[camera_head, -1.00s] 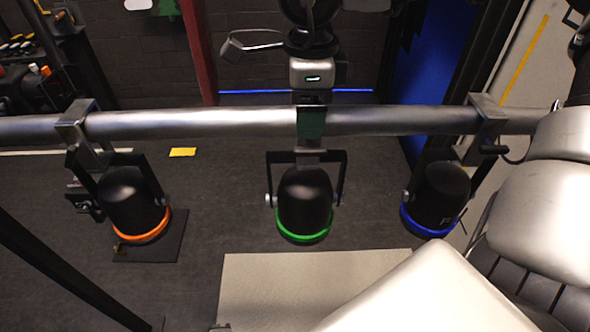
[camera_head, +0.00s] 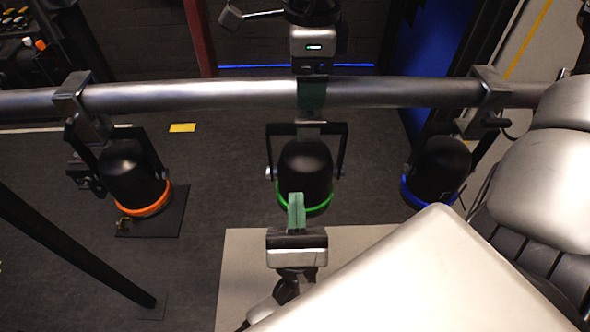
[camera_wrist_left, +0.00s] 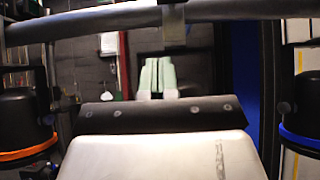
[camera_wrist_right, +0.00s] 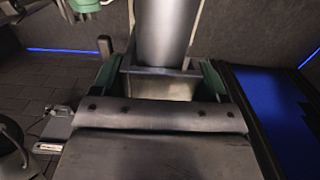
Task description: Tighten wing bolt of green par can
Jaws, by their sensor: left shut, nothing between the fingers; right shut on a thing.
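The green par can (camera_head: 305,168), black with a green rim, hangs in its yoke from the pipe at the middle of the head view. Its clamp (camera_head: 308,130) also shows in the right wrist view (camera_wrist_right: 160,84). My right gripper (camera_head: 311,95) is at the pipe with its green fingers on both sides of the clamp, shut on it. The wing bolt cannot be made out. My left gripper (camera_head: 296,198) is lower, in front of the can's rim, with its fingers together and empty. They also show shut in the left wrist view (camera_wrist_left: 157,76).
The pipe (camera_head: 400,93) runs across the head view. An orange-rimmed par can (camera_head: 133,175) hangs at left and a blue-rimmed one (camera_head: 440,168) at right, each with free space toward the green can. A pale board (camera_head: 235,285) lies on the floor below.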

